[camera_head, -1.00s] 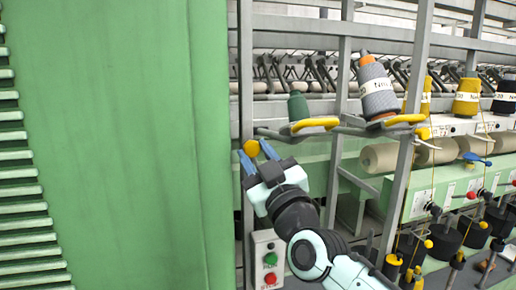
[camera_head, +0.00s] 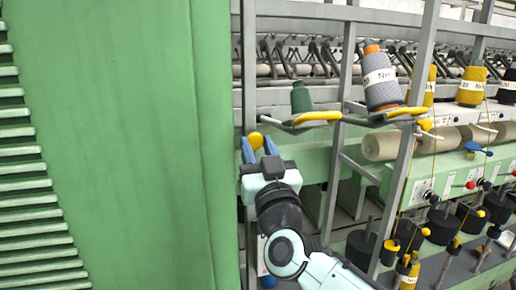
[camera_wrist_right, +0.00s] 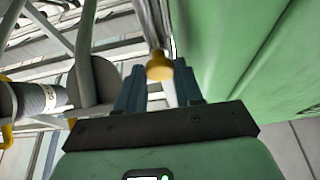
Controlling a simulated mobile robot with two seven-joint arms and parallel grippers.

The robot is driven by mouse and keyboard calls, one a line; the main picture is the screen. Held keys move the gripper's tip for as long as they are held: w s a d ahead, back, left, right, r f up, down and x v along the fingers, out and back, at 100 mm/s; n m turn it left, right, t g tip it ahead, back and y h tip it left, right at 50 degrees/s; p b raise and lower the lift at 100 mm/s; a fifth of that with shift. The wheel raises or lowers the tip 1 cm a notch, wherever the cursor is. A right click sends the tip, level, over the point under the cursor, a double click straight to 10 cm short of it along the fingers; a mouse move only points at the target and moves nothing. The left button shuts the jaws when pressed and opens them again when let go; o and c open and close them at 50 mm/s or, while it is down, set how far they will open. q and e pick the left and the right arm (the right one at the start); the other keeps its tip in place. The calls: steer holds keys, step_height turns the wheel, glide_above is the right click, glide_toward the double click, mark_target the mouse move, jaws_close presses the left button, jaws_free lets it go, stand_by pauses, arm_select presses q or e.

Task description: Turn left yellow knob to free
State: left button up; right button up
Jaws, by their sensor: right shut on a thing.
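The left yellow knob (camera_head: 256,140) sits on the grey metal frame close to the green cabinet's right edge. My right gripper (camera_head: 260,147) has its two blue fingers on either side of this knob and is shut on it. In the right wrist view the knob (camera_wrist_right: 159,66) shows at the fingertips, between the two dark fingers (camera_wrist_right: 158,88). The exact contact is partly hidden by the fingers. My left gripper is not in view.
A large green cabinet (camera_head: 120,130) stands close on the left. To the right are yellow handles (camera_head: 318,117), a green cone (camera_head: 301,98) and a grey yarn cone (camera_head: 380,82). A slanted metal post (camera_head: 408,160) stands right of my arm.

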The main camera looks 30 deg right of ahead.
steer(key=o, duration=0.9)
steer(key=shift+o, duration=0.6)
steer(key=shift+d, duration=0.15)
steer(key=shift+f, duration=0.15)
